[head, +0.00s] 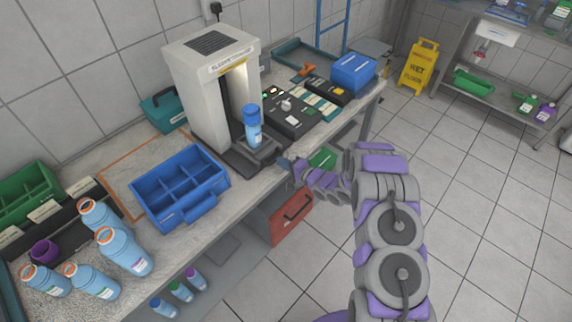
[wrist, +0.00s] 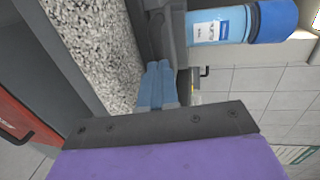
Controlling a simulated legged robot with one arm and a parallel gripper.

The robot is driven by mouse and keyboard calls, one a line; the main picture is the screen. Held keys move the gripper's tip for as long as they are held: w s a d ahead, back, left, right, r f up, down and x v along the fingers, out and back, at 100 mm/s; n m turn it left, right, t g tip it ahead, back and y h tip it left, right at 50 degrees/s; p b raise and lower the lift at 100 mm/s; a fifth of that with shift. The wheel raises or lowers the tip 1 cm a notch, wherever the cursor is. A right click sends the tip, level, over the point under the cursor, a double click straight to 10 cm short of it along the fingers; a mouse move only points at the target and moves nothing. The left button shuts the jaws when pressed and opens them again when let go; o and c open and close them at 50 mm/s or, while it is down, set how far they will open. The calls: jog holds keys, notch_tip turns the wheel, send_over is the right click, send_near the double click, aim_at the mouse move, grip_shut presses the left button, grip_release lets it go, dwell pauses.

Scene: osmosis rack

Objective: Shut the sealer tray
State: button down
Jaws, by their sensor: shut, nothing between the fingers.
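The sealer (head: 212,85) is a tall pale machine on the bench with a dark opening at its front. Its dark tray (head: 262,152) sticks out at the front, towards my gripper. A blue-capped bottle (head: 252,130) stands upright on the tray. My gripper (head: 286,164) is at the tray's front end, close to the bench edge. In the wrist view my gripper (wrist: 158,68) has its blue fingers together and empty, pointing at the dark tray (wrist: 172,32), with the bottle (wrist: 225,24) to the right. I cannot tell whether the fingertips touch the tray.
A blue divided crate (head: 180,190) stands left of the sealer, with several blue bottles (head: 124,250) further left. A dark panel (head: 292,118) and a blue box (head: 354,72) lie to the right. A red toolbox (head: 287,215) is below the bench.

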aim_at(266, 151)
jog(key=x, duration=0.3)
jog(key=r+p+x, duration=0.1)
jog(key=x, duration=0.2)
jog(key=p+x, duration=0.1)
jog(key=x, duration=0.2)
jog(key=shift+a+r, duration=0.25)
jog(key=shift+a, duration=0.35)
jog(key=shift+w+a+r, duration=0.15)
jog(key=shift+w+a, duration=0.25)
jog(key=shift+w, duration=0.15)
jog(key=shift+s+a, duration=0.1)
